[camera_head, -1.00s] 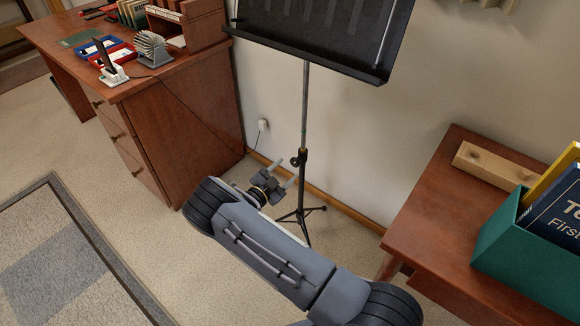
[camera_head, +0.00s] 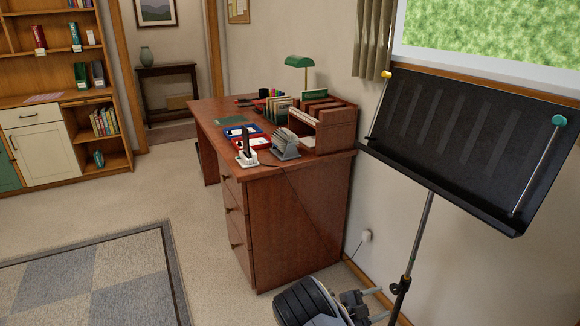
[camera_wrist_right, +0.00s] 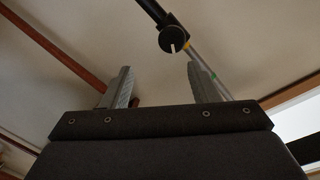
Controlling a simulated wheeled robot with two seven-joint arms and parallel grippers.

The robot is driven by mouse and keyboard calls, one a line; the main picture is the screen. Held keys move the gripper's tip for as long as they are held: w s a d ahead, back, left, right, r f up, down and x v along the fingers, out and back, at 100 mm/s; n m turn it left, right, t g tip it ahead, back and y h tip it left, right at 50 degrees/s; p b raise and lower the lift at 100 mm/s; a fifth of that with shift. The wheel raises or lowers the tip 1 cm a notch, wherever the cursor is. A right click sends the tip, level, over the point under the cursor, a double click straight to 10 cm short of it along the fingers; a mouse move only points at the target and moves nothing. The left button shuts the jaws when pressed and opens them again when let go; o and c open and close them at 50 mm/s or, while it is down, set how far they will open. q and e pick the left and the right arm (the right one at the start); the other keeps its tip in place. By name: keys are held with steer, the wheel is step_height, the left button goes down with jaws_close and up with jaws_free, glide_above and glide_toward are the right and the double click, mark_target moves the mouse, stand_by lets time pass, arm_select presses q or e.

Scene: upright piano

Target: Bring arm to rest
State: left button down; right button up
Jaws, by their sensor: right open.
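My right gripper (camera_head: 372,302) shows at the bottom of the head view, low in front of the wall and beside the music stand's pole. In the right wrist view its two fingers (camera_wrist_right: 160,85) stand apart with nothing between them. The black music stand (camera_head: 465,145) rises at the right, with its pole (camera_head: 418,235) just right of the gripper. The pole and a black knob (camera_wrist_right: 173,38) show beyond the fingers in the wrist view; I cannot tell whether they touch. My left gripper is not in view.
A wooden desk (camera_head: 295,225) with stationery on top stands left of my right arm. A patterned rug (camera_head: 90,280) lies at lower left, with open carpet between it and the desk. A bookshelf (camera_head: 60,90) stands at the far left, and a doorway opens behind the desk.

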steer(key=s+d+r+m+g+y, duration=0.2)
steer(key=s+r+m+g+y, duration=0.25)
steer(key=s+m, duration=0.55)
steer(key=s+d+r+m+g+y, duration=0.25)
steer(key=s+r+m+y, duration=0.3)
steer(key=m, duration=0.85)
steer(key=s+a+r+m+t+y, duration=0.45)
steer(key=s+a+r+m, duration=0.35)
steer(key=m, duration=0.5)
steer(key=s+a+r+m+t+y, duration=0.3)
steer(key=s+a+r+m+y, duration=0.25)
steer(key=s+m, duration=0.55)
step_height(320, 180, up, 17)
steer(key=w+m+p, duration=0.1)
steer(key=m+p, duration=0.2)
steer(key=p, duration=1.4)
steer(key=shift+w+r, duration=0.2)
steer(key=shift+w, duration=0.15)
steer(key=shift+a, duration=0.1)
